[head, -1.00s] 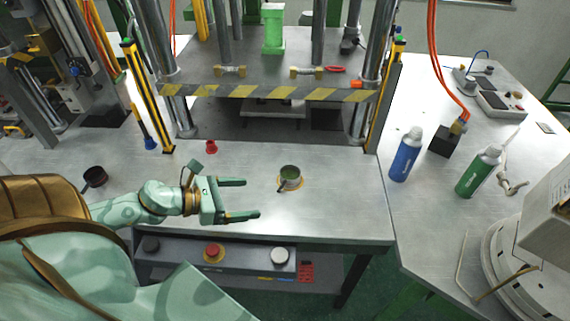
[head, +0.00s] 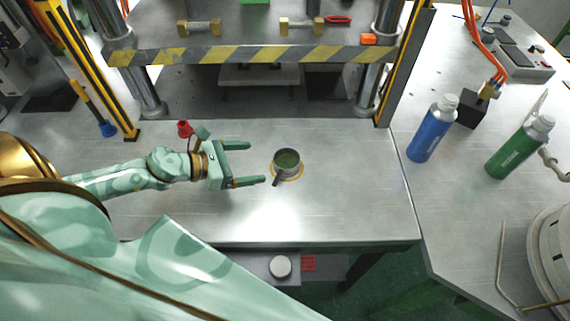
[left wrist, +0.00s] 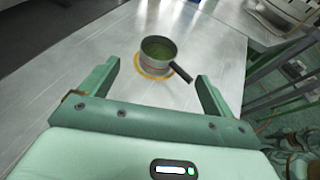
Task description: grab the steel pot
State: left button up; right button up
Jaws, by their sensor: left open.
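The steel pot (head: 287,160) is small and round, with green contents and a short dark handle pointing toward the front. It stands upright on the metal table (head: 340,190), with an orange ring around its base. In the left wrist view, the pot (left wrist: 158,52) is beyond the fingertips, between their lines, with its handle toward the right finger. My left gripper (head: 257,163) is open and empty, just left of the pot and apart from it. Its two fingers also show in the left wrist view (left wrist: 157,72). My right gripper is not in view.
The press with a yellow-black striped bar (head: 240,53) stands behind the pot. A red object (head: 184,129) is behind my left wrist. A blue bottle (head: 433,129) and a green bottle (head: 519,147) stand on the right table. The metal table is clear right of the pot.

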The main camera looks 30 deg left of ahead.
aim_at(298, 158)
pick_arm(q)
jog(key=x, duration=0.4)
jog(key=shift+w+d, duration=0.15)
jog(key=shift+w, duration=0.2)
jog(key=shift+f+x, duration=0.15)
jog(key=shift+x, duration=1.4)
jog(key=shift+f+x, duration=0.1)
jog(key=shift+x, duration=1.45)
jog(key=shift+s, duration=0.15)
jog(key=c, duration=1.3)
jog(key=shift+o, duration=0.2)
